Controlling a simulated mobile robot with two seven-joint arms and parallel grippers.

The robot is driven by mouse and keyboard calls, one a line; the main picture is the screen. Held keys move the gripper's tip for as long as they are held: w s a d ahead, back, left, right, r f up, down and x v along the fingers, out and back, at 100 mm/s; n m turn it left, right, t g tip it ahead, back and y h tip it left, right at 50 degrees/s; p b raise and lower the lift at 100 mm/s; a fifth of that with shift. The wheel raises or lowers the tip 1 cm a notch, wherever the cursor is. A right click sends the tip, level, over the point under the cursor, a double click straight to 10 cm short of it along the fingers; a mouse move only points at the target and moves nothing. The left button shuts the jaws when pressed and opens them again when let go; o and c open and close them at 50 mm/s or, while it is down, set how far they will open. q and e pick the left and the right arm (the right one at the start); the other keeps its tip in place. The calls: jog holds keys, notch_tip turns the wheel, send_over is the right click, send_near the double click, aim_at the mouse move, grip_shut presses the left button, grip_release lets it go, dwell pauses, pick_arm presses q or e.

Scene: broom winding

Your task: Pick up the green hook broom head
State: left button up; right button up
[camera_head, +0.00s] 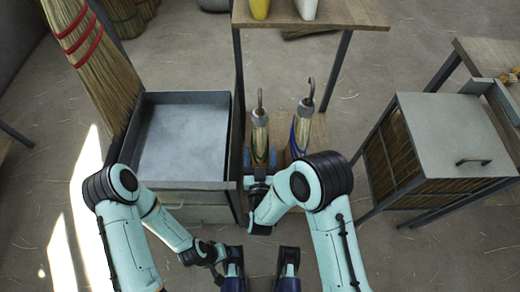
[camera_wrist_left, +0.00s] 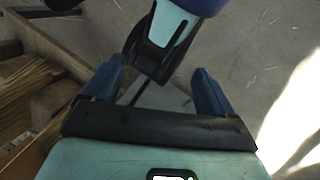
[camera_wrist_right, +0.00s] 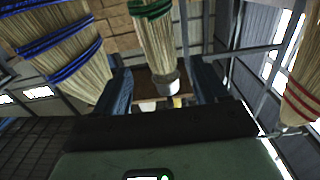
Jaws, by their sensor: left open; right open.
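The green hook broom head (camera_head: 260,135) hangs or stands under the middle table, with a grey cap and metal hook at its top and a green band lower down. In the right wrist view the broom head (camera_wrist_right: 153,42) shows upside down, its bristles and cap between the two fingers. My right gripper (camera_head: 260,160) is open right in front of it; contact cannot be told. A similar broom head with a blue band (camera_head: 300,132) is just to its right. My left gripper (camera_wrist_left: 157,80) is open and empty, low over the floor near my base.
A grey metal tray on a cabinet (camera_head: 185,140) stands left of the broom heads. A large broom with red bands (camera_head: 85,50) leans behind it. A grey-topped cabinet (camera_head: 440,130) stands right. A wooden table (camera_head: 350,15) is at the back. Open floor lies between.

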aim_at(260, 140)
jog(key=w, duration=0.4)
jog(key=shift+w, duration=0.4)
jog(key=shift+w+r+b, duration=0.15)
jog(key=shift+w, duration=1.2)
jog(key=shift+w+r+b, duration=0.1)
jog(key=shift+w+b, duration=0.05)
jog(key=shift+w, duration=1.15)
grip_shut()
